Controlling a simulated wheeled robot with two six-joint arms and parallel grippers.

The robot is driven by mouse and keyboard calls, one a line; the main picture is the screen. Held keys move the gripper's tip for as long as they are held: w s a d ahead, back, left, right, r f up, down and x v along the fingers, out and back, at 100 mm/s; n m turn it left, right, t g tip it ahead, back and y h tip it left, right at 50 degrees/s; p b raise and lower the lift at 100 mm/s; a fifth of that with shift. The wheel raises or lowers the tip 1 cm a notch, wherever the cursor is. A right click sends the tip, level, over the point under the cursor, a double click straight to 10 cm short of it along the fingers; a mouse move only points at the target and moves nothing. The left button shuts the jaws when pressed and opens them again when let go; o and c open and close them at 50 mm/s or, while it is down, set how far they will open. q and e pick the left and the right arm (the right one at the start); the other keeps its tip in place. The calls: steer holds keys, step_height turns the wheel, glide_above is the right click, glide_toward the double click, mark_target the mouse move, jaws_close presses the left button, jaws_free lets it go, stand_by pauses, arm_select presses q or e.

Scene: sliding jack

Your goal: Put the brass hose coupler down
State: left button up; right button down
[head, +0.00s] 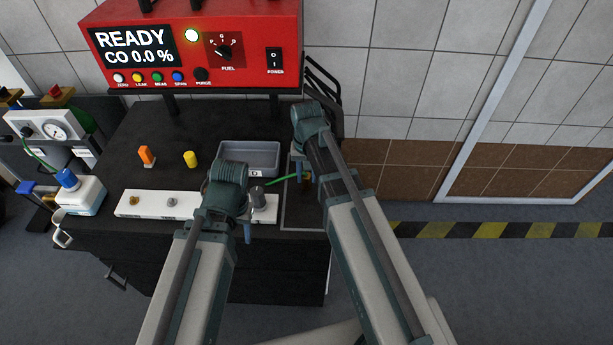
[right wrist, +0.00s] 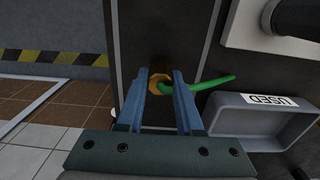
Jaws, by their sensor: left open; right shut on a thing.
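The brass hose coupler (right wrist: 157,84) is between the two blue fingers of my right gripper (right wrist: 160,85) in the right wrist view. A short green hose (right wrist: 205,84) runs from it to the right. In the head view my right gripper (head: 300,172) is low over the outlined area at the right end of the dark bench, largely hidden by its arm; the green hose (head: 283,181) shows beside it. I cannot tell whether the coupler touches the bench. My left gripper (head: 247,232) is open at the bench's front edge, mostly hidden behind its wrist.
A grey tray (head: 249,147), labelled USED in the right wrist view (right wrist: 262,129), sits left of my right gripper. A white strip (head: 154,207) with small fittings lies along the front. An orange piece (head: 147,156) and yellow piece (head: 190,158) stand behind. The red analyser (head: 195,45) is at the back.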

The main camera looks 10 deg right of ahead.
mark_target(306, 175)
steer(key=shift+f, duration=0.2)
steer(key=c, duration=0.6)
jaws_free()
steer(key=shift+r, duration=0.1)
steer(key=shift+o, duration=0.2)
steer(key=shift+r, duration=0.1)
step_height(306, 175, up, 12)
steer(key=p, duration=1.2)
steer(key=s+a+n+h, duration=0.1)
steer(key=s+a+n, duration=0.6)
steer(key=s, duration=0.7)
steer(key=shift+s+a, duration=0.3)
steer(key=shift+a, duration=0.95)
steer(key=shift+r, duration=0.1)
